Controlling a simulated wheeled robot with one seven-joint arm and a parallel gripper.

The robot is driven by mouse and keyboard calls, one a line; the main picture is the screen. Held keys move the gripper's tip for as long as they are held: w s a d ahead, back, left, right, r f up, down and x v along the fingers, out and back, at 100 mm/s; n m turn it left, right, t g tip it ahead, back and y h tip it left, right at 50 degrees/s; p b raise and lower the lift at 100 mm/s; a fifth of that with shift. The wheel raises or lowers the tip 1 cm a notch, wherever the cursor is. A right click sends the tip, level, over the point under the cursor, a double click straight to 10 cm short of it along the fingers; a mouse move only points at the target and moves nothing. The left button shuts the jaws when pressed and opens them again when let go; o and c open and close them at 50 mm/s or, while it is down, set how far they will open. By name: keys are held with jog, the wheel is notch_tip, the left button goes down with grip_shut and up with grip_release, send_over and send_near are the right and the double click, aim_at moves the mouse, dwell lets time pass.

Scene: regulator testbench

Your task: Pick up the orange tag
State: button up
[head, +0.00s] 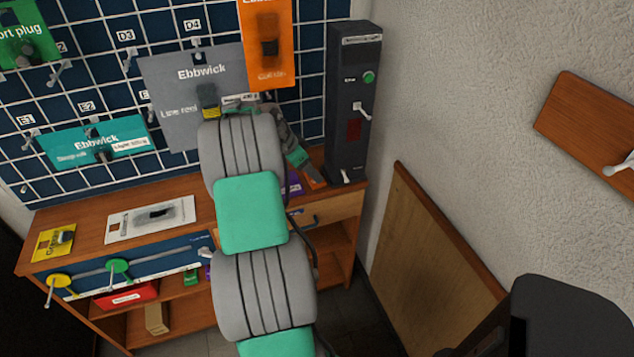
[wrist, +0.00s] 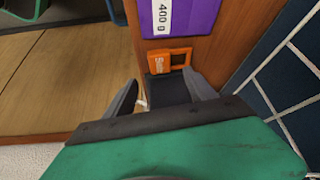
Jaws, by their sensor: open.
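The orange tag (wrist: 180,56) is a small flat piece with a rectangular opening and dark lettering. It lies on the wooden bench top, close to a purple packet. In the head view the tag (head: 315,183) is a small orange patch beside the foot of the dark tower. My gripper (wrist: 163,92) is open, its two dark fingers apart. In the wrist view the tag shows just beyond the fingertips, with nothing visibly held. My arm partly covers this area in the head view.
The purple packet (wrist: 188,14) marked 400 g lies right by the tag. The dark tower (head: 352,110) stands close to its right. The tiled panel (wrist: 290,60) with hanging packages rises behind. A drawer (head: 335,209) is below the bench top. A white card (head: 122,228) lies further left.

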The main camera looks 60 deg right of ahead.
jog(key=x, duration=0.5)
jog(key=shift+w+f, duration=0.1)
jog(key=shift+f, duration=0.25)
jog(key=shift+a, duration=0.1)
grip_shut()
